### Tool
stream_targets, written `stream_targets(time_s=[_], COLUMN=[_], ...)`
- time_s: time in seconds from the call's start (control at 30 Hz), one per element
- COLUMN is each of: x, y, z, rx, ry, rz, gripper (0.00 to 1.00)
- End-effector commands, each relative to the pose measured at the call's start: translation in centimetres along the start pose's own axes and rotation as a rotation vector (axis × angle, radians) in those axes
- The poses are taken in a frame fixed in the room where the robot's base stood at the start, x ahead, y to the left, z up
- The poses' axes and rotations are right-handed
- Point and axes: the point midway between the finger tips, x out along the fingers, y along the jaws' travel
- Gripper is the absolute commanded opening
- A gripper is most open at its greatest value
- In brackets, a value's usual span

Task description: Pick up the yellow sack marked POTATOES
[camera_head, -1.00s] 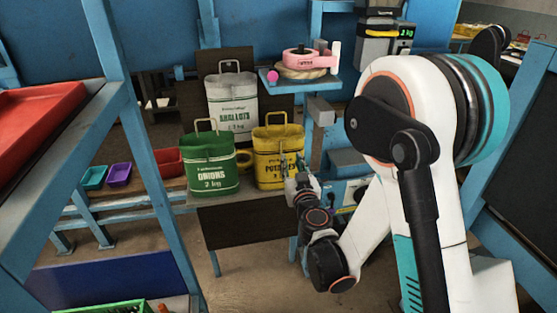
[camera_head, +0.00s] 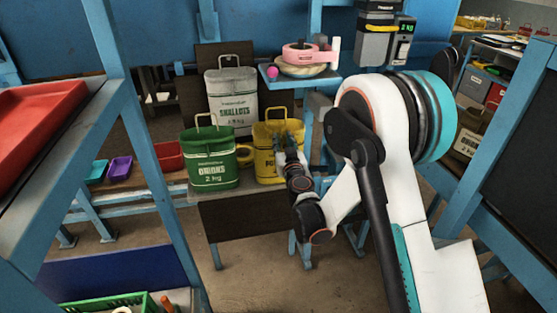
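The yellow sack (camera_head: 264,165) marked POTATOES stands upright on a small dark table, right of a green sack. The right part of its front and of its label is hidden behind my gripper (camera_head: 284,140). My gripper is in front of the sack's upper right part, small and dark in the view. I cannot tell whether its fingers touch the sack or whether they are open or shut.
A green ONIONS sack (camera_head: 212,160) stands close on the left, with a yellow mug (camera_head: 245,156) between. A grey SHALLOTS sack (camera_head: 232,100) stands behind. A blue shelf (camera_head: 300,80) with a pink tape dispenser (camera_head: 300,54) overhangs at the upper right. A blue post (camera_head: 130,120) rises at left.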

Motion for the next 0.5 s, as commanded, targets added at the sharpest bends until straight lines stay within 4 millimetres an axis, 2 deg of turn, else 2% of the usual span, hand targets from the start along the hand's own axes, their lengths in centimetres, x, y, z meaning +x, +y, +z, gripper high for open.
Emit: stream_targets(time_s=[0.2, 0.33, 0.5], x=[0.06, 0.05, 0.04], y=[0.00, 0.00, -0.01], z=[-0.05, -0.05, -0.05], rx=[0.000, 0.000, 0.000], ry=[0.000, 0.000, 0.000], rz=[0.000, 0.000, 0.000], gripper=[0.28, 0.00, 0.00])
